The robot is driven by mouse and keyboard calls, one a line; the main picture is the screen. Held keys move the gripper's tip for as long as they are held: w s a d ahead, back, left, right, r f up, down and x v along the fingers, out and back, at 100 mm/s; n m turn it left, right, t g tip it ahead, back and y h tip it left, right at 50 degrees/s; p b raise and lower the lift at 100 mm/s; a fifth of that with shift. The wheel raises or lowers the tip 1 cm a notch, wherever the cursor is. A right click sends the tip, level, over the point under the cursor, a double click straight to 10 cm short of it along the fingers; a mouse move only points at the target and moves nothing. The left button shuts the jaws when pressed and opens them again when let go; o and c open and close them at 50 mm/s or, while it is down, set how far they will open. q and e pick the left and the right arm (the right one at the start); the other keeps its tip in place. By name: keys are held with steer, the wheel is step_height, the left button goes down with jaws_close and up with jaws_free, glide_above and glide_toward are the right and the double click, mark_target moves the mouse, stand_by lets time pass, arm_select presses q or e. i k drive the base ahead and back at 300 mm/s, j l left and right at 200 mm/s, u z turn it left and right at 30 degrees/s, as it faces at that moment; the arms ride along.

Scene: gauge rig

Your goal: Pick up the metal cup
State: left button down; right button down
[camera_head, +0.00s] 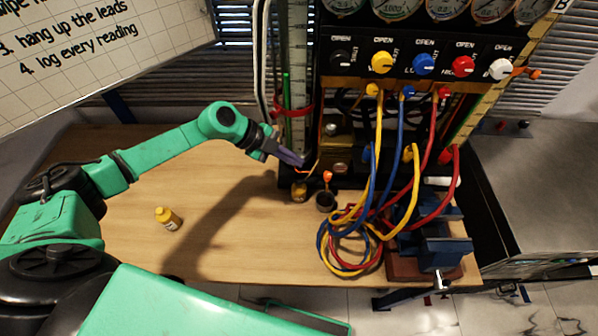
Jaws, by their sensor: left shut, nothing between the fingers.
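A small dark grey cup (324,202), which looks like the metal cup, stands on the wooden table in front of the gauge rig. An orange-tipped item (327,177) shows at its rim; I cannot tell if it is inside or behind. My left gripper (298,161) is shut and empty, above and to the left of the cup and apart from it, close to the rig's lower left side. My right gripper is not in view.
A small brass-coloured object (299,191) stands just left of the cup. Coiled hoses (345,248) lie to its right, beside a blue vise (440,245). The rig (338,128) rises behind. The table's middle is clear.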

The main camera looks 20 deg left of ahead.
mark_target(324, 201)
steer(key=k, duration=1.5)
